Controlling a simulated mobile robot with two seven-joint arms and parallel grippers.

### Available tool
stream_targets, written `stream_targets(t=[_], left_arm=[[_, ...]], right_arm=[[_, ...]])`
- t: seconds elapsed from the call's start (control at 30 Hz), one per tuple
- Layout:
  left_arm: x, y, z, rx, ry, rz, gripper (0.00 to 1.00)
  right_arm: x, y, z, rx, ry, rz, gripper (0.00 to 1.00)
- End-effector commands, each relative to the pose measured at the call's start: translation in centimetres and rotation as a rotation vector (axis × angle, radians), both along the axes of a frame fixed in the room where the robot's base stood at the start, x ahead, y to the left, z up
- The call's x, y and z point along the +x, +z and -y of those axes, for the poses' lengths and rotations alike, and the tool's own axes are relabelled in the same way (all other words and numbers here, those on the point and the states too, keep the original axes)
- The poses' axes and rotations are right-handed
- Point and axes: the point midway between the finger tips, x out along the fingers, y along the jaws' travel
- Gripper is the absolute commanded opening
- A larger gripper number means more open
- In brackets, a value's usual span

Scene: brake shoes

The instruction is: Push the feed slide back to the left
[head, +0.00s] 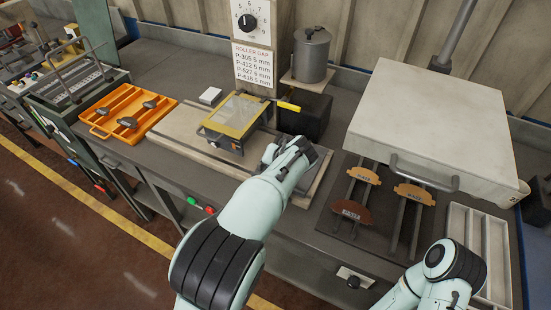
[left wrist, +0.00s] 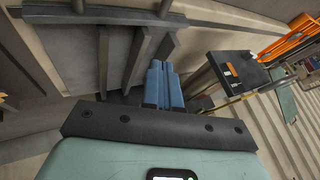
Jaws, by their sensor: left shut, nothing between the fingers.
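A roller unit with a yellow-framed clear cover (head: 235,115) and a yellow handle (head: 288,106) stands on a long pale base plate (head: 180,127). I take the dark grey plate (head: 316,170) at the right of this base as part of the feed slide; my left arm hides much of it. My left gripper (left wrist: 165,66) is shut and empty, its blue fingers together, over dark bars (left wrist: 130,15) in the left wrist view. I cannot tell whether the fingertips touch them. In the head view the left wrist covers the fingertips. My right gripper is out of view.
An orange tray (head: 125,112) with dark parts stands left of the unit. A pot (head: 311,55) stands behind it. At the right are a large pale hooded press (head: 430,115), labelled brake shoes (head: 363,175) on rails and a white divided tray (head: 470,235).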

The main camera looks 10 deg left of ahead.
Motion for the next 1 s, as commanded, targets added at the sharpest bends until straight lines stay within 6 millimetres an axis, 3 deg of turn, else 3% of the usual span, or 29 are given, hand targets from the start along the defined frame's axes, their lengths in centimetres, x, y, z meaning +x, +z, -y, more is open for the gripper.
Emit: stream_targets(t=[0.2,0.4,0.83,1.0], left_arm=[[2.1,-3.2,-1.4,0.002,0.001,-0.002,0.0],[3.1,-4.8,-2.0,0.001,0.0,0.0,0.0],[3.3,-5.1,-2.3,-0.001,-0.001,0.001,0.0],[4.2,-5.1,-5.0,-0.001,0.006,-0.001,0.0]], right_arm=[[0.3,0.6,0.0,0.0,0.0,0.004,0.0],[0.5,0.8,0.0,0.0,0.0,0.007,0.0],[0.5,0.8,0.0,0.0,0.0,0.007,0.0],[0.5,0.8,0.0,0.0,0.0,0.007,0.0]])
